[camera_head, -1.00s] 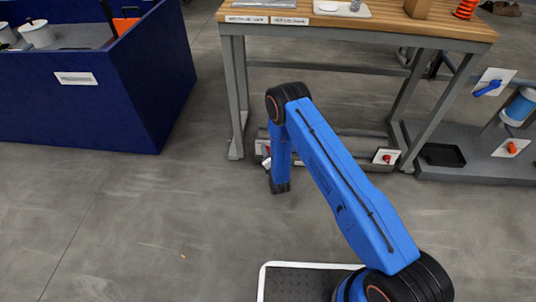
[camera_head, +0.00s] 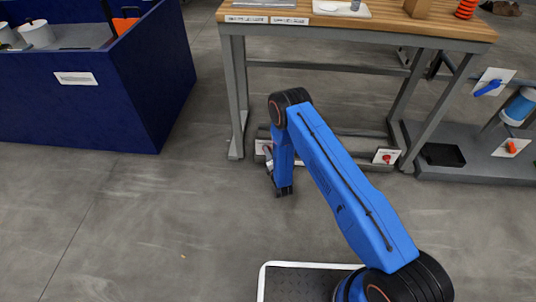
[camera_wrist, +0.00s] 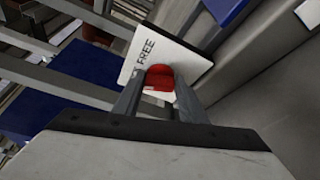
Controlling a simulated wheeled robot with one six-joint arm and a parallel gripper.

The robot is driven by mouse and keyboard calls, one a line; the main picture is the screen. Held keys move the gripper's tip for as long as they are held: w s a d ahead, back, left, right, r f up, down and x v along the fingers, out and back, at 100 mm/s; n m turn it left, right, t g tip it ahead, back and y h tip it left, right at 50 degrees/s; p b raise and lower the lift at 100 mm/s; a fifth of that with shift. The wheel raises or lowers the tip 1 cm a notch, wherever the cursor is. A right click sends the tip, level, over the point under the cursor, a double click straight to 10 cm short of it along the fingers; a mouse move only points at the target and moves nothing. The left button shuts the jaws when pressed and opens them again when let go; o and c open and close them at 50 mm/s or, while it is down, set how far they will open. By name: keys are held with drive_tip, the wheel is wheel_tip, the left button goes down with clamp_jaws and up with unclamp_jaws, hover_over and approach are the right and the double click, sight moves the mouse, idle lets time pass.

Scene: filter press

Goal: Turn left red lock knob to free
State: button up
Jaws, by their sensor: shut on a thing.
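The left red lock knob (camera_wrist: 160,82) shows in the wrist view on a white plate (camera_wrist: 196,64) marked FREE. My gripper (camera_wrist: 158,92) is shut on this knob, with one finger on each side of it. In the head view my gripper (camera_head: 270,168) is low in front of the left end of the table's lower bar, and my blue arm hides part of it. The white plate (camera_head: 259,146) partly shows there beside my wrist; the knob's turned position cannot be read clearly.
A second red knob (camera_head: 387,158) on a white plate is farther right on the bar. The workbench (camera_head: 350,37) stands above, with grey legs on both sides. A dark blue bin (camera_head: 150,90) is at left. Open floor lies in front.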

drive_tip(key=m+t, duration=0.1)
drive_tip(key=m, duration=0.2)
drive_tip(key=f+m+t, duration=0.1)
drive_tip(key=m, duration=0.2)
drive_tip(key=m+t, duration=0.2)
drive_tip(key=m, duration=0.2)
drive_tip(key=shift+f+y, duration=0.25)
drive_tip(key=shift+y, duration=0.05)
drive_tip(key=shift+m, duration=0.4)
drive_tip(key=o, duration=1.1)
drive_tip(key=shift+c, duration=0.2)
drive_tip(key=v, duration=0.7)
drive_tip(key=shift+s, duration=0.25)
drive_tip(key=shift+s+a+f, duration=0.1)
